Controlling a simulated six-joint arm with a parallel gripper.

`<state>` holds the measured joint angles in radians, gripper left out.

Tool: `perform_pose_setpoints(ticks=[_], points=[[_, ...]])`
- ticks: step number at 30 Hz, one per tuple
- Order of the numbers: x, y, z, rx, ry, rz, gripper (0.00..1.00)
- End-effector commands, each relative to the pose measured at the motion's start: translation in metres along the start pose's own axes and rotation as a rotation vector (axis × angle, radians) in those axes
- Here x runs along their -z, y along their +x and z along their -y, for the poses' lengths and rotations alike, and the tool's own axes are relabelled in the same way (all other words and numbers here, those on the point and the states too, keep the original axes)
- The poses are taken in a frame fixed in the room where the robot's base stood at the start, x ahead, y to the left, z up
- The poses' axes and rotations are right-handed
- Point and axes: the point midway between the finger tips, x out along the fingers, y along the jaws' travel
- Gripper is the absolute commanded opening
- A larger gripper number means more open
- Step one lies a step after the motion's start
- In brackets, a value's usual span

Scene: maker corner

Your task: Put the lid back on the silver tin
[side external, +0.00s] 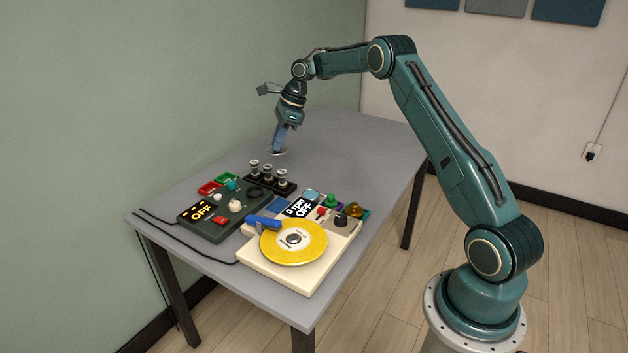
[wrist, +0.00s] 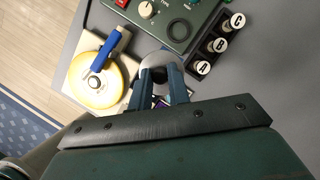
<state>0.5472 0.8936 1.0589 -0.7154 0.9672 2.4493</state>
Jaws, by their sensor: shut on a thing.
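In the wrist view the disc (wrist: 160,58) shows at the fingertips of my gripper (wrist: 163,76), partly covered by the fingers. I cannot make out the silver tin for certain. A small round pale-blue top (side external: 311,195) shows behind the cream machine, but I cannot tell what it is.
A black rack (side external: 284,188) holds three posts marked A, B and C. A dark green control box (side external: 213,222) stands at left. A cream machine (side external: 307,284) carries a yellow disc (side external: 306,250) and blue arm (side external: 262,221). Coloured knobs stand behind it. The table's far end (side external: 350,135) is clear.

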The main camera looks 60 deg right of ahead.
Motion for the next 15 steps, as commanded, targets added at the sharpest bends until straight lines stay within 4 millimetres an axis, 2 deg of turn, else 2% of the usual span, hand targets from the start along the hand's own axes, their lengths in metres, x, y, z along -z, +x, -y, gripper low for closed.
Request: perform_pose_setpoints(ticks=[5, 8, 15], points=[[0.015, 0.007, 0.002, 0.002, 0.022, 0.004, 0.00], [0.032, 0.015, 0.005, 0.007, 0.045, 0.008, 0.00], [0.087, 0.039, 0.008, 0.033, 0.107, 0.011, 0.00]])
